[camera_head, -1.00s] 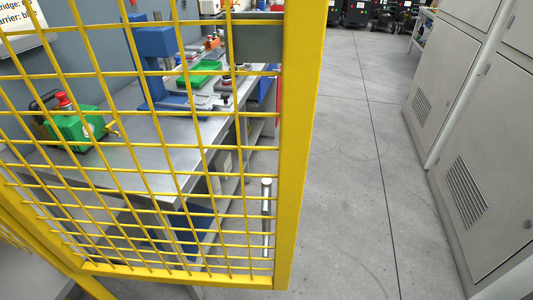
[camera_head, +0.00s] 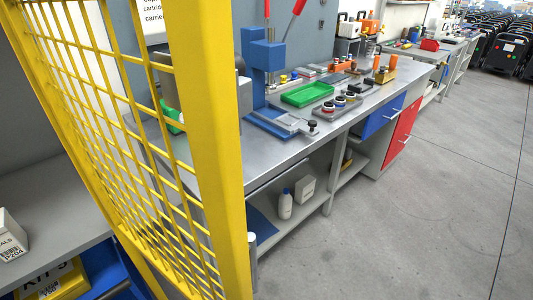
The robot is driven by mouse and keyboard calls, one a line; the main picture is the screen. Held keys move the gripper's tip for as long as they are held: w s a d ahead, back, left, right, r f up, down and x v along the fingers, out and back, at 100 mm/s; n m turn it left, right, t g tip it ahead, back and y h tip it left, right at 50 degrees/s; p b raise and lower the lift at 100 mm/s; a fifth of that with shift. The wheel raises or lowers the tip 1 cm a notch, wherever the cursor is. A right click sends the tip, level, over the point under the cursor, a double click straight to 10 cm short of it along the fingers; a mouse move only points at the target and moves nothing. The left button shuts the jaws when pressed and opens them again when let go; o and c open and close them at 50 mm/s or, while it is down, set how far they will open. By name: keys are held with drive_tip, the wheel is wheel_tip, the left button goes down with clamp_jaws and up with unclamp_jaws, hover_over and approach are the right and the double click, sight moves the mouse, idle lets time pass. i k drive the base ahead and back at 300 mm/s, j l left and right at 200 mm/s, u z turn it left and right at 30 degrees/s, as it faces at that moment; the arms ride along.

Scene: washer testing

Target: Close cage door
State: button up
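The yellow cage door (camera_head: 207,150), a frame with wire mesh, fills the left part of the view. I see it at a steep angle, with its thick upright edge bar nearest to me. A grey metal cylinder (camera_head: 252,249), possibly its handle, shows beside the lower part of that bar. A grey block (camera_head: 244,96) shows beside its upper part. The door's lower edge runs out of the frame. My gripper is not in view.
A grey workbench (camera_head: 222,162) stands behind the door, with a blue press (camera_head: 263,75), a green tray (camera_head: 307,94) and small parts. Its drawers are blue and red (camera_head: 401,133). A shelf with a white box (camera_head: 12,236) is at the left. The grey floor (camera_head: 430,220) at right is clear.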

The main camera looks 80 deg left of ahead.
sight(199, 79)
drive_tip(key=i+j+u, duration=0.15)
drive_tip(key=i+u, duration=0.75)
drive_tip(key=i+l+u, duration=0.25)
drive_tip(key=i+u, duration=0.7)
drive_tip(key=i, duration=0.15)
drive_tip(key=i+l+u, duration=0.1)
drive_tip(key=i+u, duration=0.35)
drive_tip(key=i, duration=0.15)
drive_tip(key=u, duration=3.3)
drive_tip(key=k+l+u, duration=0.2)
drive_tip(key=k+l, duration=0.2)
drive_tip(key=l, duration=0.2)
drive_tip(key=k+l+u, duration=0.15)
drive_tip(key=k+l, duration=0.25)
drive_tip(key=l, duration=0.1)
